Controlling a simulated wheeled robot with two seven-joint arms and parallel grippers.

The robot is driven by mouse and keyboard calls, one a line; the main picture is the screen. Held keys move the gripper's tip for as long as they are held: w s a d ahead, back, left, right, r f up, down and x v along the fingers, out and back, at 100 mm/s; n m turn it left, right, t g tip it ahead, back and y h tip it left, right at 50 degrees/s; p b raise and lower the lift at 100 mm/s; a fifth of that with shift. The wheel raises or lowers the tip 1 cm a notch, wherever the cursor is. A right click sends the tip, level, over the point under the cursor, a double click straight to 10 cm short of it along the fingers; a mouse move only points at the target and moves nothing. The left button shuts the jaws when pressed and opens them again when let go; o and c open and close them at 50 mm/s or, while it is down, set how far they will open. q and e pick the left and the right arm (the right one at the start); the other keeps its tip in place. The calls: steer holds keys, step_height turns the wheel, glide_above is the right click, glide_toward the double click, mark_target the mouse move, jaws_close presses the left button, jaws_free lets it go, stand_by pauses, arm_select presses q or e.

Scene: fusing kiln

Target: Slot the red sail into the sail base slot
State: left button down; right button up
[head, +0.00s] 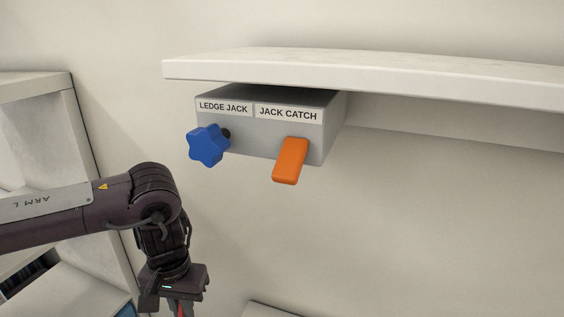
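My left gripper (180,306) is at the bottom edge of the head view, pointing down, with its fingertips cut off by the frame. A small sliver of red shows between its fingers. It is too small and cut off to tell whether it is the red sail or whether the fingers grip it. The sail base and its slot are not in view. My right gripper is not in view.
A grey box labelled LEDGE JACK and JACK CATCH (265,128) hangs under a white ledge (350,72). It has a blue star knob (207,145) and an orange lever (290,160). White shelving (40,110) stands at left. A pale surface edge (268,309) shows at bottom.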

arm_select(q)
steer(key=shift+w+a+n, duration=0.1)
steer(key=shift+n, duration=0.4)
steer(key=s+d+r+n+p, duration=0.1)
steer(key=s+d+n+p, duration=0.1)
steer(key=n, duration=1.4)
steer(key=s+d+r+n+p, duration=0.1)
steer(key=s+d+n, duration=0.3)
steer(key=n, duration=1.2)
steer(key=shift+s+d+p, duration=0.4)
steer(key=shift+d+p, duration=0.3)
steer(key=shift+p, duration=0.1)
